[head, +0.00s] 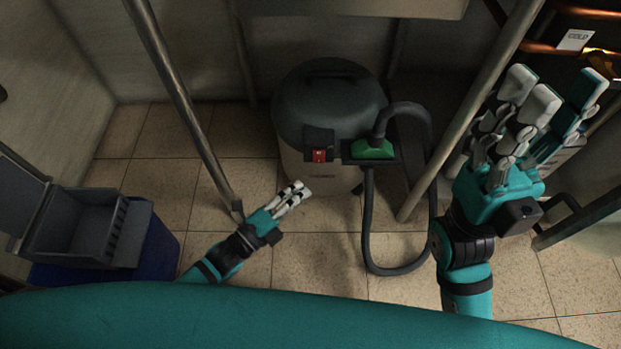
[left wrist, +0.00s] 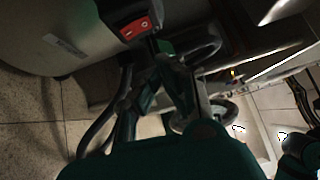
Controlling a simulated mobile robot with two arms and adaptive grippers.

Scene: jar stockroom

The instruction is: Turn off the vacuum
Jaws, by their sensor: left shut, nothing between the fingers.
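The vacuum (head: 330,105) is a canister with a dark domed lid and a pale body, standing on the tiled floor under a table. Its red rocker switch (head: 319,156) is on a dark box at the front. The switch also shows in the left wrist view (left wrist: 136,28), with white marks; which side is pressed I cannot tell. My left gripper (head: 301,189) is shut and empty, below and slightly left of the switch, apart from it. In the left wrist view its fingertips (left wrist: 165,62) lie below the switch. My right gripper (head: 558,88) is raised at the right, open and empty.
A green hose fitting (head: 372,149) sits right of the switch, and a black hose (head: 368,230) loops down to the floor. Metal legs (head: 185,100) and (head: 470,105) stand on both sides. An open grey case (head: 75,228) sits on a blue bin (head: 160,250) at left.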

